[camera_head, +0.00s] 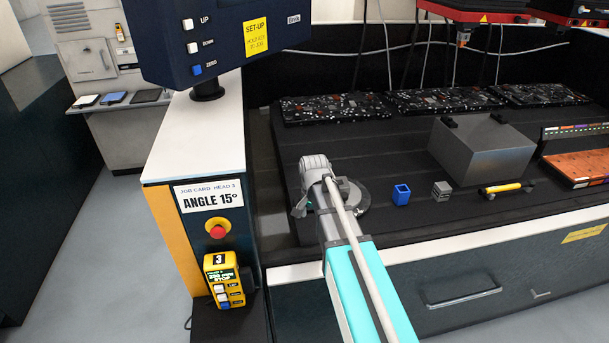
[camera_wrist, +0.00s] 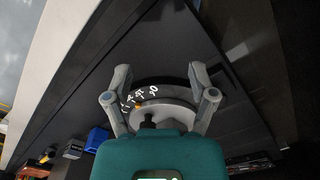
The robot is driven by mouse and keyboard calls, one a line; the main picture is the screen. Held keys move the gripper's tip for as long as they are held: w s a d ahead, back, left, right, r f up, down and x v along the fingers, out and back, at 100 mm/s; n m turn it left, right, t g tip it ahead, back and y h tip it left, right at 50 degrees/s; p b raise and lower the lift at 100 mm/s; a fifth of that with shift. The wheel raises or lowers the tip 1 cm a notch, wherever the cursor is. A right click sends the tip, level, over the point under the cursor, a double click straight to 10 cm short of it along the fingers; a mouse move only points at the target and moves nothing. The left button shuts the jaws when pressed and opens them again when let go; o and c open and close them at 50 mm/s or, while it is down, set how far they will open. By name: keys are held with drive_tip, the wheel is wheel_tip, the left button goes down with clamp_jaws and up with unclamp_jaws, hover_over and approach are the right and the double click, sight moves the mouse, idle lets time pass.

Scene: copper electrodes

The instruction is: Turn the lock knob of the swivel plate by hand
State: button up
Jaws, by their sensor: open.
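The round grey swivel plate (camera_head: 358,196) lies on the dark bench, partly hidden behind my arm in the head view. In the wrist view, the swivel plate (camera_wrist: 176,113) shows a dark rim with white scale marks and a small orange mark. A small dark knob-like part (camera_wrist: 148,120) stands at the plate, partly hidden by my gripper's body; I cannot tell its turn position. My gripper (camera_wrist: 160,72) is open, its two fingers spread on either side of the plate's rim, with nothing between them.
A job card (camera_head: 209,197) reads "ANGLE 15°". A red stop button (camera_head: 217,229) is at the left.

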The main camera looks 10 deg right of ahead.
drive_tip(key=w+r+m+p, duration=0.1)
drive_tip(key=w+m, duration=0.2)
drive_tip(key=w, duration=0.2)
drive_tip(key=w+r+m, duration=0.1)
drive_tip(key=w+m, duration=0.1)
drive_tip(key=w, duration=0.3)
drive_tip(key=w+r+m+p, duration=0.1)
drive_tip(key=w+m, duration=0.2)
drive_tip(key=w, duration=0.2)
drive_tip(key=shift+m+p, duration=0.3)
wheel_tip(320, 180, down, 7)
drive_tip(key=b, duration=0.7)
drive_tip(key=shift+f, duration=0.15)
drive_tip(key=shift+f+b, duration=0.35)
drive_tip(key=shift+b, duration=0.2)
drive_tip(key=c, duration=0.8)
